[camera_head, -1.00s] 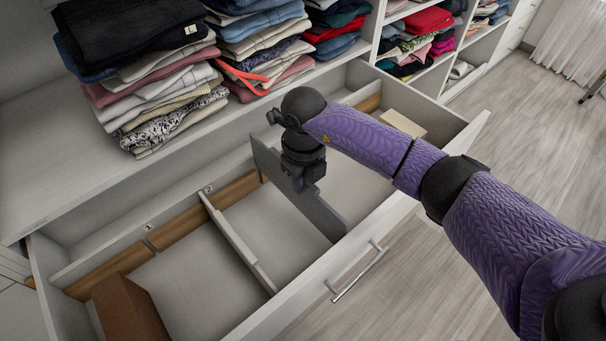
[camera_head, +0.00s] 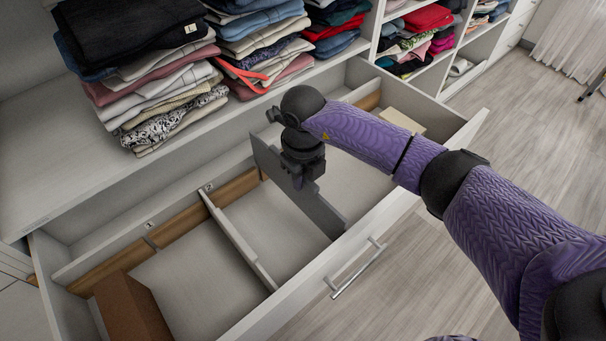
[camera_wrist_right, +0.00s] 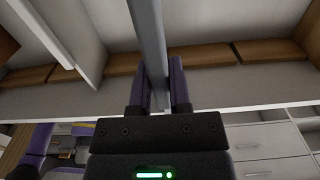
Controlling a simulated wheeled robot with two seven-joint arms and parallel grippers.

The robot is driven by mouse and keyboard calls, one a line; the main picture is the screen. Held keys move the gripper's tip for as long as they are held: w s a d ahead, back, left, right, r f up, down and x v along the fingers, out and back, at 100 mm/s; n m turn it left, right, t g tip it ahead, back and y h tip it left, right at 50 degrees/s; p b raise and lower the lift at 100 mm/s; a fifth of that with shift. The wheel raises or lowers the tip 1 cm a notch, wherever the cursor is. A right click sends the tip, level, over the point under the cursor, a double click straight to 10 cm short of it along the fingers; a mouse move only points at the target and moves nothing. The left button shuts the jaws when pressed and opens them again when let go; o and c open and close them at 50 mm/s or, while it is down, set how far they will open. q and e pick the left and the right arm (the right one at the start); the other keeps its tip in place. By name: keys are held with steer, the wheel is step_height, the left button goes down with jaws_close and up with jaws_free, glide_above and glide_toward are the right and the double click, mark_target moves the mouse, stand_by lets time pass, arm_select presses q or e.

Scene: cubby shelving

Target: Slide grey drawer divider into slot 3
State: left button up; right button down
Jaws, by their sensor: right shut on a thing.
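The grey divider (camera_head: 325,212) stands on edge across the open drawer (camera_head: 290,296), running from the back rail to near the front wall. Its back top corner rises above the rail. Whether its lower edge touches the drawer floor cannot be told. My right gripper (camera_head: 300,180) is above it and shut on it; in the wrist view the fingers (camera_wrist_right: 160,92) lie on either side of the divider (camera_wrist_right: 148,35). Slot marks 1 (camera_head: 147,226) and 2 (camera_head: 208,188) show on the rail; the mark for slot 3 is hidden. My left gripper is not in view.
A white divider (camera_head: 240,243) stands at slot 2. A brown box (camera_head: 128,308) lies in the left compartment, and a pale block (camera_head: 402,121) is at the right. Folded clothes (camera_head: 160,75) are stacked on the shelf behind. The drawer handle (camera_head: 357,268) sticks out in front.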

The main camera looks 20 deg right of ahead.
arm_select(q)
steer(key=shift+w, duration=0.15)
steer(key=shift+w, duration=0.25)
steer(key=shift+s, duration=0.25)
